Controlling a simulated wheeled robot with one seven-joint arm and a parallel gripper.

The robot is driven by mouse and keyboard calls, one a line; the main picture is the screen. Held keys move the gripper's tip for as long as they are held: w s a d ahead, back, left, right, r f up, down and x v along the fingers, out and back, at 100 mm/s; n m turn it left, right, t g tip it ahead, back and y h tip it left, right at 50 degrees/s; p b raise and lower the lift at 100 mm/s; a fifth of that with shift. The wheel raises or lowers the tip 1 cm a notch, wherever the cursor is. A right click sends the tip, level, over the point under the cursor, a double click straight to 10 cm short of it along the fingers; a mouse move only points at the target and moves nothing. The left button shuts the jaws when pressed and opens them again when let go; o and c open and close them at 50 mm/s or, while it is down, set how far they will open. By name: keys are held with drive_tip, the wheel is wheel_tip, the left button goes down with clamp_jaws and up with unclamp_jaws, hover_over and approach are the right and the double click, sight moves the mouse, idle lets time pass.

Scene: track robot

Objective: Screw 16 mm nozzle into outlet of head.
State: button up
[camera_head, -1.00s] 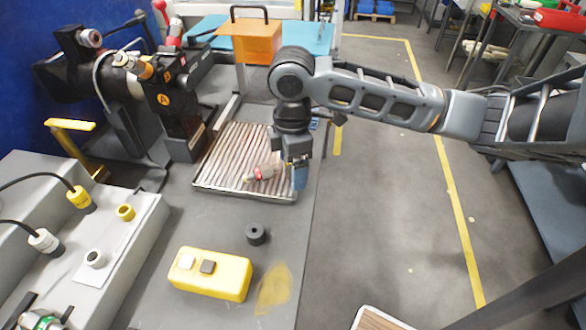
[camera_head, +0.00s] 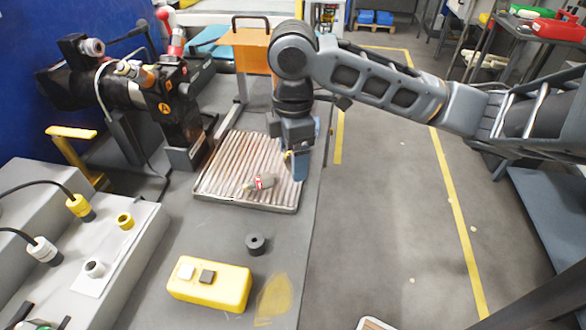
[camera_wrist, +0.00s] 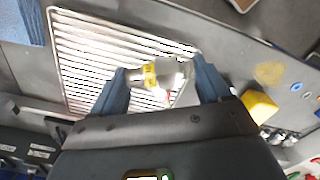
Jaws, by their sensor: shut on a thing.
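My gripper (camera_head: 298,166) hangs over the right side of a ribbed tray (camera_head: 280,205). In the wrist view its two blue fingers (camera_wrist: 161,68) are closed on a pale nozzle (camera_wrist: 160,72) with a yellow band, held crosswise. In the head view only a bit of yellow shows beside the finger; the rest is hidden. A second nozzle (camera_head: 260,182), with a red band, lies on the tray left of the gripper. A black assembly (camera_head: 150,90) with an orange "A" mark stands at the back left; I cannot make out which opening is the outlet.
A yellow box with two buttons (camera_head: 210,280) and a black ring (camera_head: 255,243) sit on the bench in front of the tray. A grey sloped block with cabled plugs (camera_head: 42,250) is at the left. An orange plate with a handle (camera_head: 255,52) stands behind.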

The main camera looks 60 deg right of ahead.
sight(293, 184)
drive_tip(key=shift+r, duration=2.4)
wheel_tip(293, 184, down, 10)
drive_tip(key=shift+r+p, duration=0.15)
drive_tip(key=shift+p, duration=0.2)
drive_tip(key=shift+f, duration=0.25)
drive_tip(key=o, duration=1.1)
drive_tip(key=shift+o, duration=0.2)
drive_tip(key=shift+r, duration=0.15)
